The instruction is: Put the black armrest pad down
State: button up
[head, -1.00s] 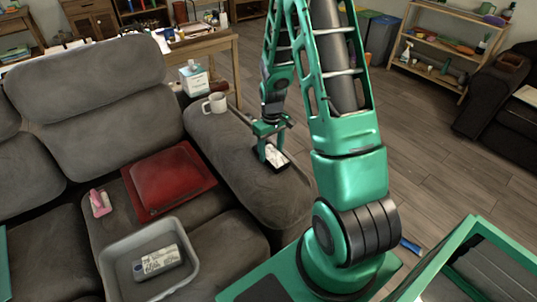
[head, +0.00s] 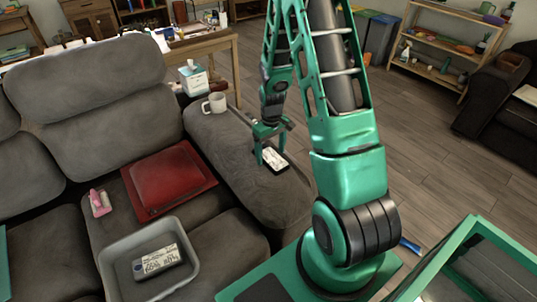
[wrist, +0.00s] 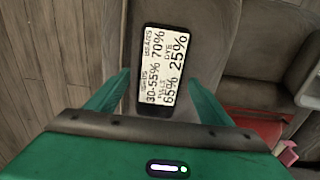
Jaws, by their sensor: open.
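The black armrest pad (head: 276,160) is a flat dark rectangle with a white printed face. It lies on the grey sofa's right armrest (head: 285,195), near its front end. In the wrist view the pad (wrist: 165,62) shows with its label up, resting on the grey fabric. My gripper (head: 270,150) is over the pad, pointing down. In the wrist view the fingers (wrist: 160,78) are spread to either side of the pad, with gaps between them and its edges. Part of the pad is hidden behind the gripper in the head view.
A white mug (head: 214,103) stands farther back on the armrest, with a tissue box (head: 193,80) behind it. A red cushion (head: 170,178), a pink item (head: 99,203) and a grey tub (head: 188,262) holding a labelled device (head: 157,262) are on the seat. Floor lies open right of the armrest.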

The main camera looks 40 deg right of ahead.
aim_at(271, 156)
notch_tip(271, 156, up, 11)
jog(key=s+r+m, duration=0.3)
jog(key=s+r, duration=1)
jog(key=s+a+r+m, duration=0.1)
jog(key=s+r+m, duration=0.1)
jog(key=s, duration=0.5)
jog(key=s+a+r+m, duration=0.1)
jog(key=s+a+r, duration=0.1)
jog(key=s, duration=0.6)
jog(key=shift+s+a+m, duration=0.15)
jog(key=shift+s+m, duration=0.15)
jog(key=shift+m, duration=0.1)
